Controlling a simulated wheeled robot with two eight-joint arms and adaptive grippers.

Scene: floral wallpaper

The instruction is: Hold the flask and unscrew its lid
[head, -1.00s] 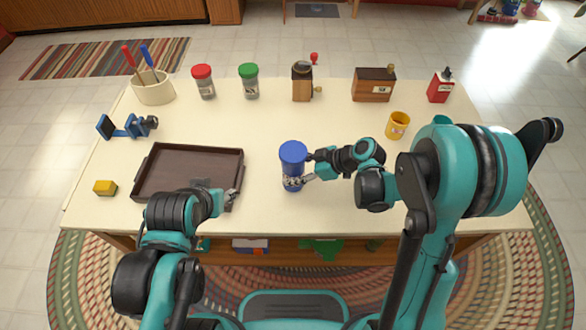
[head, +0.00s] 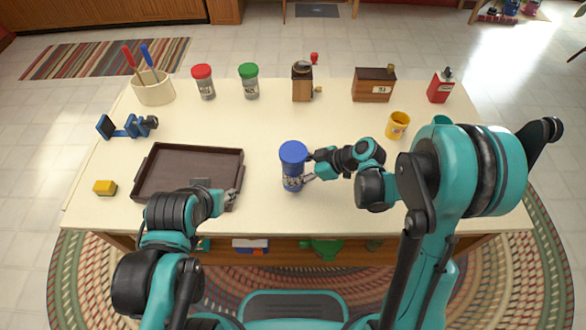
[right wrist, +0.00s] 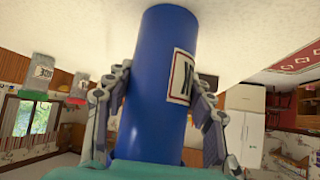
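The blue flask (head: 292,170) stands upright on the table, with its blue lid (head: 293,150) on top. In the right wrist view, the flask (right wrist: 160,70) appears upside down, with a pale label facing right; its lid end is hidden behind my teal wrist. My right gripper (head: 309,168) is at the flask's right side, below the lid. In the right wrist view, its fingers (right wrist: 162,85) lie on both sides of the flask body and appear closed on it. My left gripper (head: 229,198) is by the front right corner of the tray, away from the flask; its finger opening is unclear.
A dark brown tray (head: 192,171) is left of the flask. A yellow block (head: 105,187), a blue stand (head: 128,126) and a crock (head: 153,88) are farther left. Jars, a grinder (head: 302,82), a wooden box (head: 373,85), a red can (head: 440,87) and a yellow mug (head: 397,125) stand behind.

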